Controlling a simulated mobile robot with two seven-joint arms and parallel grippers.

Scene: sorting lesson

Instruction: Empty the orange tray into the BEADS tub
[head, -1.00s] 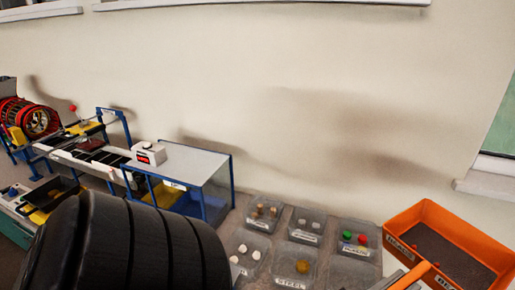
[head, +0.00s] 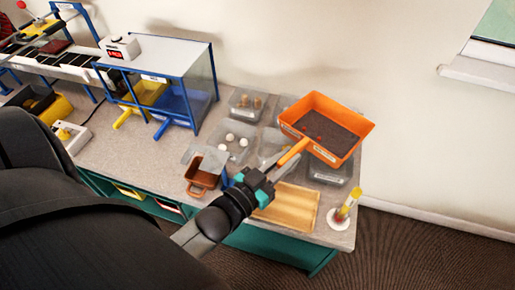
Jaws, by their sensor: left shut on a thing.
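The orange tray (head: 287,117) is held up over the tubs at the back right of the bench. Its floor is dark with small reddish specks; I cannot tell if these are loose beads. My left gripper (head: 268,177) is shut on the tray's orange handle (head: 292,152). The tray looks roughly level and partly hides several clear grey tubs. One tub (head: 328,173) shows below the tray's front edge; a white label is on the tray's near wall. I cannot read which tub is BEADS. My right gripper is not in view.
A tub with white balls (head: 232,150) and a tub with brown pieces (head: 246,103) stand left of the tray. A blue-framed station (head: 178,52) stands left.

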